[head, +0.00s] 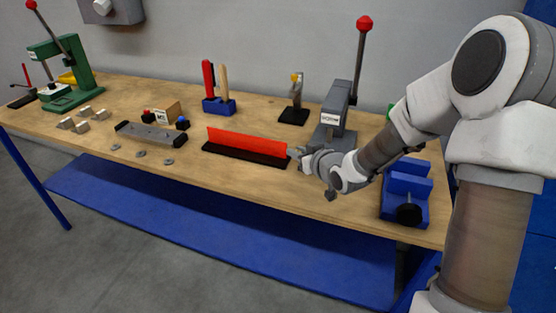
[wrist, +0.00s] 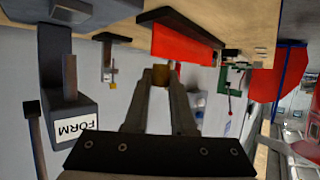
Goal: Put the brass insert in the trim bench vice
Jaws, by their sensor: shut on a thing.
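My gripper (head: 294,153) is above the bench, by the right end of the red upright strip in the head view. In the wrist view my gripper (wrist: 161,76) is shut on a small brass insert (wrist: 160,73), held between the fingertips. I cannot make out the insert in the head view. A blue vice (head: 405,190) with a black knob stands at the bench's right end, to the right of my gripper and apart from it. My arm passes above and behind it. The vice does not show clearly in the wrist view.
The red strip (head: 247,142) on its black base is close to my gripper; it also shows in the wrist view (wrist: 184,45). A grey press marked FORM (wrist: 72,100) stands behind my gripper. A green press (head: 65,85) is far left. Bare bench lies in front.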

